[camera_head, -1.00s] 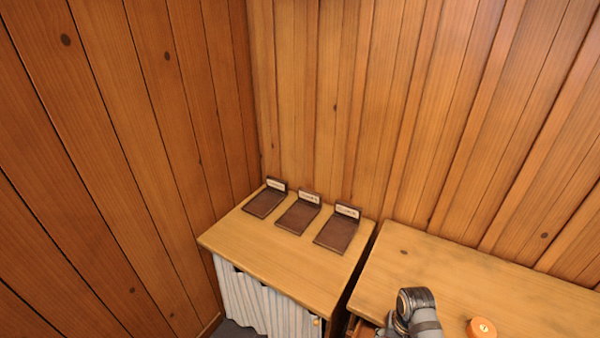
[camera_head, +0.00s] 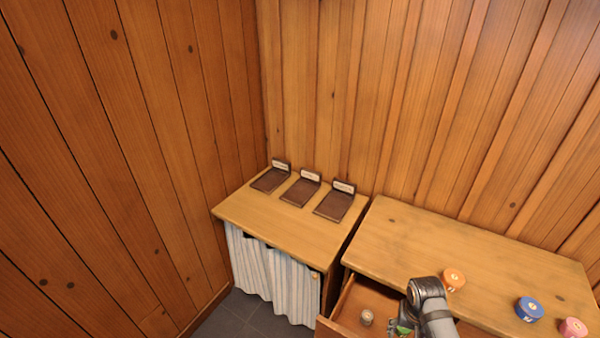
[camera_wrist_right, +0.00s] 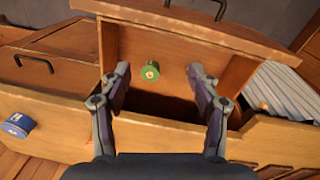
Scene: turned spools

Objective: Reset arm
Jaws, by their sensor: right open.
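My right gripper (camera_wrist_right: 160,82) is open in the right wrist view, its two fingers spread over the open drawer (camera_wrist_right: 118,50). A green spool (camera_wrist_right: 151,70) with a pale label shows between the fingers, apart from both. In the head view my right arm comes in at the bottom, over the drawer (camera_head: 343,308), and hides part of it. A bit of green (camera_head: 404,328) shows beside the arm there. The right gripper's fingertips cannot be made out in the head view. My left gripper is in neither view.
A pale spool (camera_head: 367,317) sits in the drawer. Orange (camera_head: 453,279), blue (camera_head: 529,309) and pink (camera_head: 573,328) spools stand on the right cabinet top (camera_head: 400,235). The left cabinet (camera_head: 265,222) carries three dark labelled trays (camera_head: 300,192) and has a striped curtain (camera_head: 275,275).

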